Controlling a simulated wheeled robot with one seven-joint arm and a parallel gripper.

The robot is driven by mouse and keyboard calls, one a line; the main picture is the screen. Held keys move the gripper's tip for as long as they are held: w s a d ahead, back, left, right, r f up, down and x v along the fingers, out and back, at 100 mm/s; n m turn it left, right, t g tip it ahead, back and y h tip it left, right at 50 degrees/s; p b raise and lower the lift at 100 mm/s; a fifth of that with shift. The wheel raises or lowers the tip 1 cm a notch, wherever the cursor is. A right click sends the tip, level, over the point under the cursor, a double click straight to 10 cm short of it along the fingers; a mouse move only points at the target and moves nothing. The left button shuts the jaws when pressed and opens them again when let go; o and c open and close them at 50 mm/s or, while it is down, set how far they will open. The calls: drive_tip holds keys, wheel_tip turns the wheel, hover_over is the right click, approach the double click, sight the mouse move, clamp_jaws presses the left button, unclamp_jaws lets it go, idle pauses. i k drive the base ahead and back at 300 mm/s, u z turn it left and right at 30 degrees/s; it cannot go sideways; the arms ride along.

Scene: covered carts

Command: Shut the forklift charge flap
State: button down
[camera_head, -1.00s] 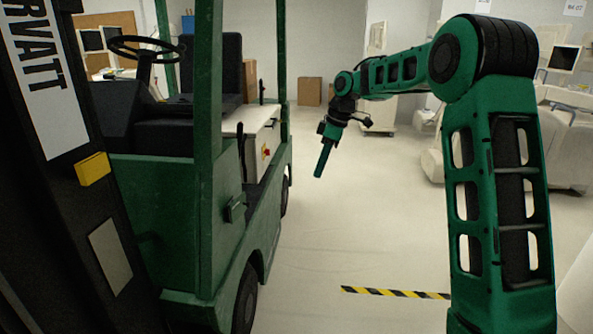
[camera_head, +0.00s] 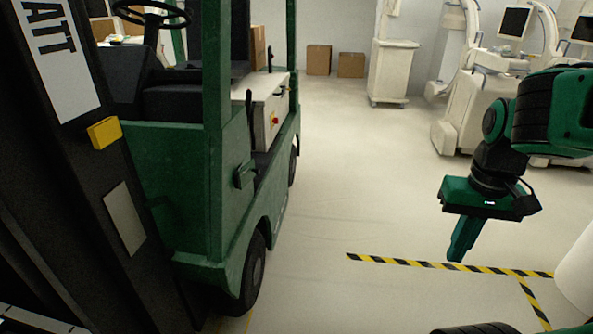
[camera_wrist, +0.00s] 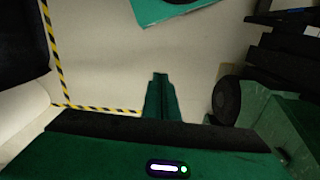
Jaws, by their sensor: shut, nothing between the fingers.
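The green forklift (camera_head: 180,190) stands at the left in the head view, with its dark mast close to the camera. A pale box with a red-and-yellow switch (camera_head: 262,118) sits on its side behind the post. A small green latch-like part (camera_head: 243,175) is on the side below the post. I cannot make out for certain which part is the charge flap, or whether it is open. My gripper (camera_head: 458,250) is shut and empty, pointing down over open floor, well right of the forklift. The wrist view shows its closed fingers (camera_wrist: 160,85) and the forklift's wheel (camera_wrist: 226,98) to their right.
Yellow-black floor tape (camera_head: 430,264) runs below my gripper. Cardboard boxes (camera_head: 318,60) and a white cart (camera_head: 390,75) stand at the back. Pale machines (camera_head: 475,110) stand at the right. The floor between forklift and gripper is clear.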

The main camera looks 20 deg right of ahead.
sight(246, 173)
drive_tip(key=u, duration=0.65)
drive_tip(key=k, duration=0.6)
drive_tip(key=z, duration=0.85)
drive_tip(key=i, duration=0.95)
drive_tip(key=u, duration=0.05)
